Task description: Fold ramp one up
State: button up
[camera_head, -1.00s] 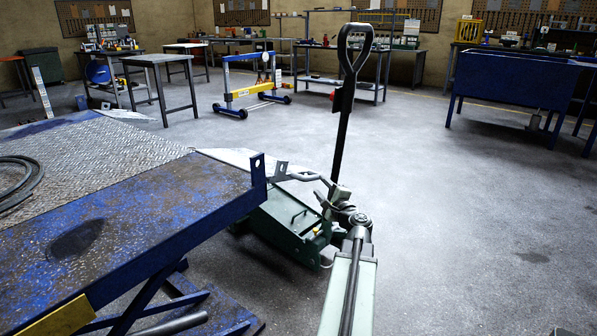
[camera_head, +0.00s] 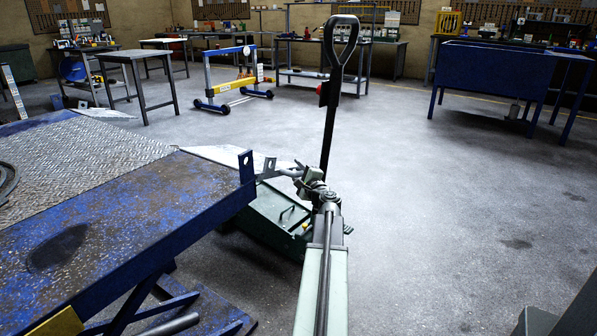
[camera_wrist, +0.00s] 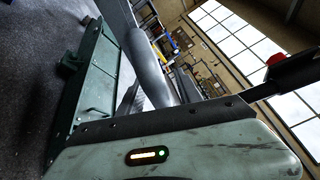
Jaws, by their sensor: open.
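The blue lift table (camera_head: 190,200) fills the left of the head view, with worn paint and an upright lug at its near right corner. A pale metal ramp plate (camera_head: 222,154) lies folded out beyond its far edge. Another pale plate (camera_head: 103,114) sticks out at the table's far left; no label shows which is ramp one. My pale green arm reaches up from the bottom of the head view. My gripper (camera_head: 286,173), small and open, is near the first plate's right end, close to the lug; contact cannot be told.
A tall black handle (camera_head: 330,90) with a red button stands behind my gripper. A dark green box (camera_head: 280,215) sits low beside the table. A blue-yellow wheeled frame (camera_head: 235,85), workbenches and a blue tank (camera_head: 495,75) stand farther back.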

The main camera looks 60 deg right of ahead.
jog(key=shift+c, duration=0.2)
grip_shut()
dwell(1.2)
